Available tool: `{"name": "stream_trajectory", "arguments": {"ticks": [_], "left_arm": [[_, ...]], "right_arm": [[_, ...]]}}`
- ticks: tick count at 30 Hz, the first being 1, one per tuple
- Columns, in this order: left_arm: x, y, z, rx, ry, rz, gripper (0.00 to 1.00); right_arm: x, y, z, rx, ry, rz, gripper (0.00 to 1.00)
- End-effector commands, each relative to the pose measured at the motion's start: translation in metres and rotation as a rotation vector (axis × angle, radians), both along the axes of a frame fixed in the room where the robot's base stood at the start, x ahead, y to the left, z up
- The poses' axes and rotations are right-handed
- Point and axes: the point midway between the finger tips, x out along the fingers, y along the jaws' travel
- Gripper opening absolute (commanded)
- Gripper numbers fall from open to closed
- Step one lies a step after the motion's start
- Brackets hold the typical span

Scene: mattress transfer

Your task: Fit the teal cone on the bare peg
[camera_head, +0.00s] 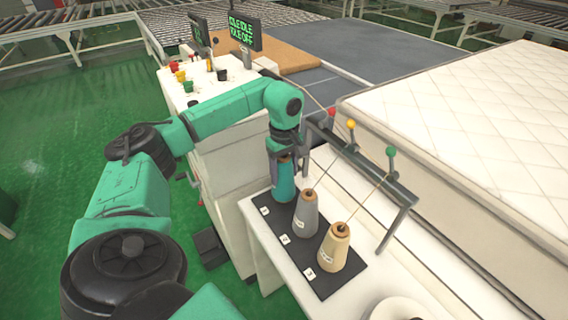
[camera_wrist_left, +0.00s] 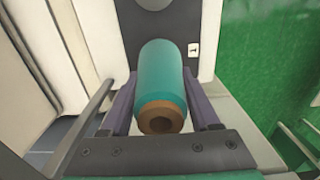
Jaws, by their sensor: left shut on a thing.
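The teal cone (camera_head: 285,187) is upright at the far end of the black mat (camera_head: 345,278), by the label 1. My left gripper (camera_head: 281,162) is shut on it from above. In the left wrist view the teal cone (camera_wrist_left: 161,80), with its brown top end toward me, sits between the two fingers of the left gripper (camera_wrist_left: 163,105). I see no bare peg; the spot under the cone is hidden. I cannot tell whether the cone touches the mat or is around a peg. My right gripper is not in view.
A grey cone (camera_head: 305,215) and a cream cone (camera_head: 334,249) stand on the mat nearer me, with threads rising to a dark rail (camera_head: 360,170). A quilted mattress (camera_head: 470,130) lies right. A white cabinet (camera_head: 222,150) with small colored items stands behind.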

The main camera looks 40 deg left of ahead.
Motion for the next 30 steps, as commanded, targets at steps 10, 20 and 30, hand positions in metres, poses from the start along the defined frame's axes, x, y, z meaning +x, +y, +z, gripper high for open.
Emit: {"name": "stream_trajectory", "arguments": {"ticks": [10, 20, 30], "left_arm": [[0.000, 0.000, -0.009, 0.000, -0.001, 0.000, 0.00], [0.000, 0.000, -0.018, 0.000, 0.000, 0.000, 0.00], [0.000, 0.000, -0.026, 0.000, 0.000, 0.000, 0.00]], "right_arm": [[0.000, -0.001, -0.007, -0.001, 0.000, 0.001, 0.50], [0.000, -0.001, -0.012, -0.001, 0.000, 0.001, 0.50], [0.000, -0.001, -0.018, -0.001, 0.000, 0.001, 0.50]]}}
